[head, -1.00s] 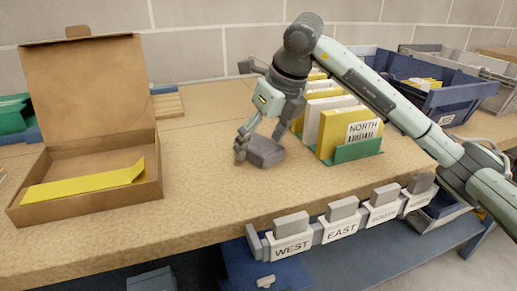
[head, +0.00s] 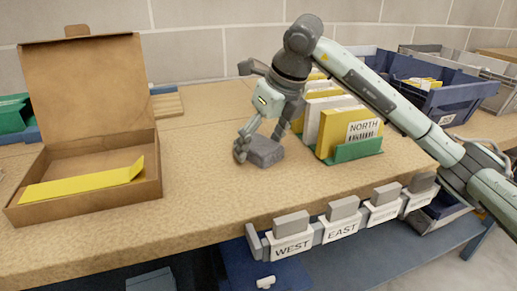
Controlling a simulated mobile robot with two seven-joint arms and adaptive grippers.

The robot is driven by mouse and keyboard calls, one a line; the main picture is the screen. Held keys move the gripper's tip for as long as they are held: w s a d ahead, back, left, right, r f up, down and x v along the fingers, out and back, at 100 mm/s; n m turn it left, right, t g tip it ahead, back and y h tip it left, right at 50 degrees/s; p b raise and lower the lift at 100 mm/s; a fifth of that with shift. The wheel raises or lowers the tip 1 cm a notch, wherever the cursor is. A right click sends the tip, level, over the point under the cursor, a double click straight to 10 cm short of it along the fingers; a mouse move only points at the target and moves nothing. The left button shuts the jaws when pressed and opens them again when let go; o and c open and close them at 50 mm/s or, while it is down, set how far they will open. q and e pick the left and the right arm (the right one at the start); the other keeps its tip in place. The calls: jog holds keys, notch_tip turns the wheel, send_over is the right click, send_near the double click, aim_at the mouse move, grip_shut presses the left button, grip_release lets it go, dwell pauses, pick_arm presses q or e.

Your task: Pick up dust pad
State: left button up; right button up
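The dust pad, a small grey block (head: 266,151), lies on the tan work table (head: 215,195), left of the green file holder. My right gripper (head: 259,145) reaches down to it from above, with its fingers around or beside the block. One finger is at the block's left side; the other is behind or at its far right side. I cannot tell whether both fingers press on it. The block appears to rest on the table. My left gripper is not in view.
An open cardboard box (head: 150,185) with a yellow sheet (head: 85,184) stands at left. A green holder (head: 352,151) with yellow and white folders stands just right of the block. Labelled grey clips (head: 293,246) line the front edge. Blue bins (head: 440,100) stand at back right.

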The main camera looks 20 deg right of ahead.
jog(key=c, duration=0.9)
jog(key=shift+r, duration=0.1)
